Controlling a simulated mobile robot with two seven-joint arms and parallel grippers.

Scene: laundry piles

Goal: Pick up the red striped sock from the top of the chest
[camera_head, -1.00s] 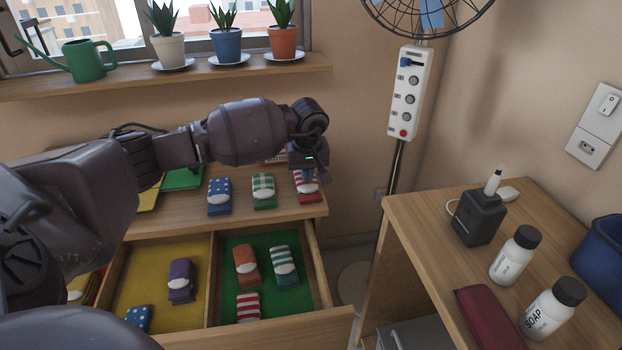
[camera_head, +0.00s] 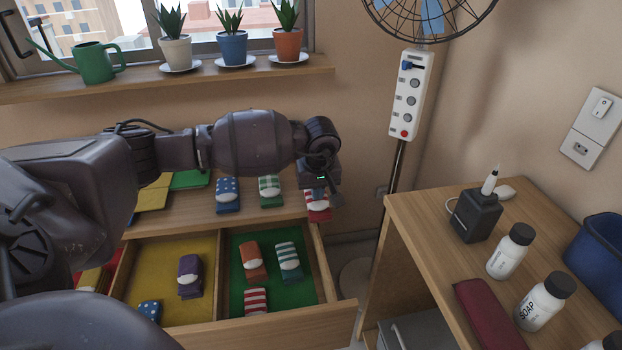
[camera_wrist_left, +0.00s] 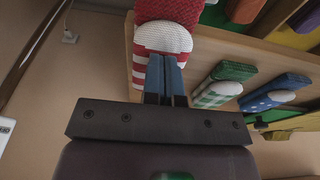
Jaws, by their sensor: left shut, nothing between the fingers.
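The red striped sock (camera_head: 317,214) lies folded at the right end of the top of the chest (camera_head: 185,222), its upper part hidden by my gripper. My left gripper (camera_head: 328,198) is over it, with its fingers pointing down. In the left wrist view the shut fingers (camera_wrist_left: 165,72) stand in front of the sock's white patch (camera_wrist_left: 163,38), with nothing between them. Whether the tips touch the sock I cannot tell. My right gripper is not in view.
A green checked sock (camera_head: 270,190) and a blue dotted sock (camera_head: 228,194) lie to the left on the chest top. The open drawer (camera_head: 285,328) below holds several socks. A desk (camera_head: 415,225) with bottles stands at the right, beside a fan pole (camera_head: 395,165).

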